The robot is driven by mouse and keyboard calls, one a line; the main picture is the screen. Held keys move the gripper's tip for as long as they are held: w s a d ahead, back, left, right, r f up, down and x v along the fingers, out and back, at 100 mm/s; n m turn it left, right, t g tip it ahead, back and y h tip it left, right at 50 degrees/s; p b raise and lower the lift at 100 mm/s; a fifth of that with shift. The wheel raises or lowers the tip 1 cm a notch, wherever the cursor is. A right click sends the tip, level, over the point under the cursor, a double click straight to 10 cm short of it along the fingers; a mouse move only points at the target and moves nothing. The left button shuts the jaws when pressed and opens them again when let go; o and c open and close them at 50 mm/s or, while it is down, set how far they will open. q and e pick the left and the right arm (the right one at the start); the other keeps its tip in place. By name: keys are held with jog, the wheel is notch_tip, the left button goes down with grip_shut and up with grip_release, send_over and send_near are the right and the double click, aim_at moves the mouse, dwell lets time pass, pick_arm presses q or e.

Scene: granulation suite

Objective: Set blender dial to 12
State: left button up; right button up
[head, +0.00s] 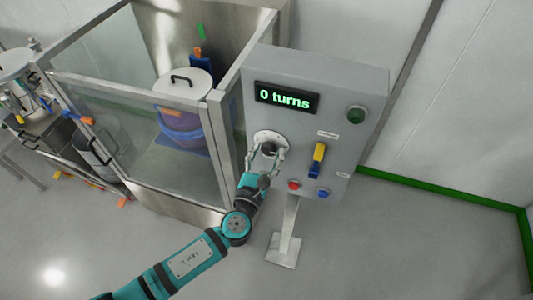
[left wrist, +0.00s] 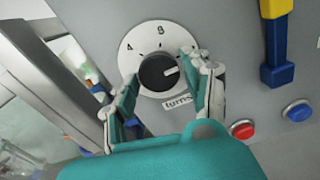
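The blender dial is a black knob (left wrist: 158,73) on a round white plate with dark marks, on the front of a grey control box (head: 350,87). The knob's white pointer aims right and slightly up in the left wrist view. A display (head: 286,97) on the box reads "0 turns" in green. My left gripper (head: 268,150) is at the dial, its fingers (left wrist: 165,88) spread on either side of the knob with visible gaps. My right gripper is out of view.
A yellow and blue switch handle (head: 318,155), a red button (head: 294,185), a blue button (head: 322,194) and a green button (head: 357,114) are on the box. A glass-walled enclosure (head: 140,140) stands to the left. Floor at right is clear.

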pick_arm(q)
jog(key=shift+o, duration=1.2)
jog(key=v, duration=1.2)
